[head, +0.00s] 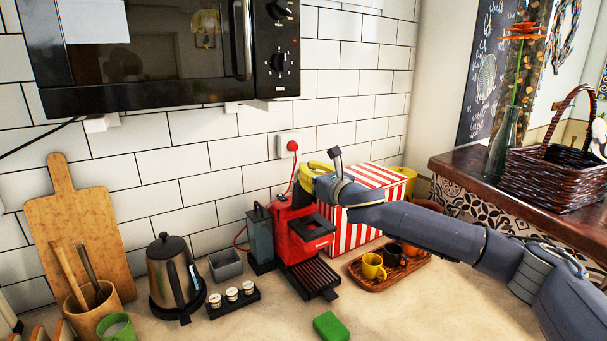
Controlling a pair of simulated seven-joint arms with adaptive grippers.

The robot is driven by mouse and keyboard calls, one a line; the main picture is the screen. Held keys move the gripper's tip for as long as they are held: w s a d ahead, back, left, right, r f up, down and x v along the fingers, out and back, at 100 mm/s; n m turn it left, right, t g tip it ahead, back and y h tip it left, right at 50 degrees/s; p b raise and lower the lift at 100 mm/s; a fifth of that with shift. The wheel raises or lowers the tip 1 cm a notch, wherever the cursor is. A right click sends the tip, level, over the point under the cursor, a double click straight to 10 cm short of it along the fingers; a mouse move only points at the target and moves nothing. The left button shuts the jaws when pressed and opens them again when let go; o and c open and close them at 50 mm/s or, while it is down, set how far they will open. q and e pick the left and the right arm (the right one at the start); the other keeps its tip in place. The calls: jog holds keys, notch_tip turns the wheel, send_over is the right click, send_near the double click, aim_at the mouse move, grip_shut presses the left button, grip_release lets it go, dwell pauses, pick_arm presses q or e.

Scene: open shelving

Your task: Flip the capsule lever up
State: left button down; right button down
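The red capsule coffee machine (306,238) stands on the counter against the tiled wall, with a dark water tank (260,238) at its left and a black drip tray (312,278) in front. My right arm comes in from the right, and my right gripper (326,176) is at the top of the machine, in front of the striped box. One dark fingertip points up. I cannot tell whether the gripper touches the machine. The capsule lever is not clearly visible; the gripper covers much of the machine's top. My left gripper is not in view.
A red-and-white striped box (376,186) stands behind the arm. A wooden tray (398,272) with cups, a green sponge (330,326), a capsule holder (233,299) and a kettle (172,275) surround the machine. A microwave (150,95) hangs above. The front right counter is clear.

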jog(key=shift+w+a+r, duration=0.2)
jog(key=shift+w+a, duration=0.05)
jog(key=shift+w, duration=0.3)
jog(key=shift+r, duration=0.1)
dwell(0.3)
jog(key=s+d+r, duration=0.2)
jog(key=s+r, duration=0.1)
jog(key=r, duration=0.6)
jog(key=shift+s, duration=0.2)
jog(key=shift+a, duration=0.1)
